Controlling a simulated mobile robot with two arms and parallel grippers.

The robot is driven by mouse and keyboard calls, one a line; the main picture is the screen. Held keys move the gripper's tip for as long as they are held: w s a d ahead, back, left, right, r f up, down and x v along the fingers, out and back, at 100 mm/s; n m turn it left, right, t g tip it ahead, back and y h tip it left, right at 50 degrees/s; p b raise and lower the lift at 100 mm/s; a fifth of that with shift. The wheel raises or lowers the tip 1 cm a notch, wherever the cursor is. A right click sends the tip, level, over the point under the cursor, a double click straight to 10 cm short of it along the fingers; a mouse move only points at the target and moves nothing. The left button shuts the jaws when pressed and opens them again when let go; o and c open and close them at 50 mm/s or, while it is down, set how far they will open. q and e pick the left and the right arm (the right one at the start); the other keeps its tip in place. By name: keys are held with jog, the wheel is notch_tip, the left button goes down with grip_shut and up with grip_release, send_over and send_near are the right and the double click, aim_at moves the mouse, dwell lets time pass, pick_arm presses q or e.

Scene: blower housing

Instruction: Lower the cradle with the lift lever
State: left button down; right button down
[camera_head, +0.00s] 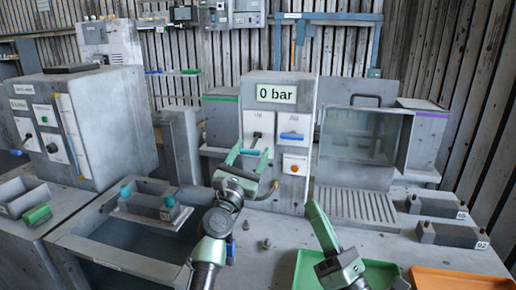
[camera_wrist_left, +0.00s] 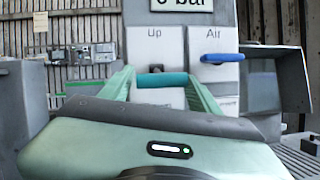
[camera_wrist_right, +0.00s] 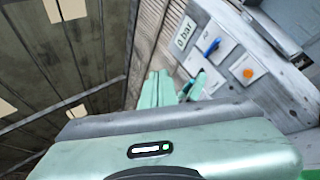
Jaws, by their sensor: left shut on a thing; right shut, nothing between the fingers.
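The lift lever (camera_wrist_left: 162,80) has a teal grip and sits under a white plate marked "Up" in the left wrist view. It also shows on the "0 bar" cabinet in the head view (camera_head: 250,151). My left gripper (camera_head: 249,153) is shut on the lever, with its fingers at either end of the grip. What looks like the cradle (camera_head: 152,206), a grey block with two teal-topped posts, sits at the open tank (camera_head: 85,244) on the left. My right gripper (camera_head: 316,207) is shut and empty above the bench, in front of the cabinet.
A blue Air lever (camera_head: 291,136) and an orange button (camera_head: 295,164) are right of the lift lever. A green tray (camera_head: 304,268) and an orange tray (camera_head: 455,282) lie at the front right. Grey blocks (camera_head: 448,234) stand behind them. Small pegs (camera_head: 267,243) stand on the bench.

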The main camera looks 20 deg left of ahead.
pick_arm(q)
jog(key=shift+a+r, duration=0.15)
jog(key=shift+r, duration=0.05)
pick_arm(e)
jog(key=w+a+r+g+y, duration=0.4)
jog(key=a+r+g+y, duration=0.45)
jog(key=r+g, duration=0.65)
jog(key=w+d+f+m+g+h, duration=0.2)
jog(key=w+f+m+h, duration=0.3)
jog(key=w+m+h, duration=0.6)
jog(key=w+a+f+m+y, duration=0.1)
jog(key=w+a+f+y, duration=0.1)
jog(key=a+f, duration=0.3)
jog(key=shift+a+m, duration=0.4)
jog(key=shift+a, duration=1.9)
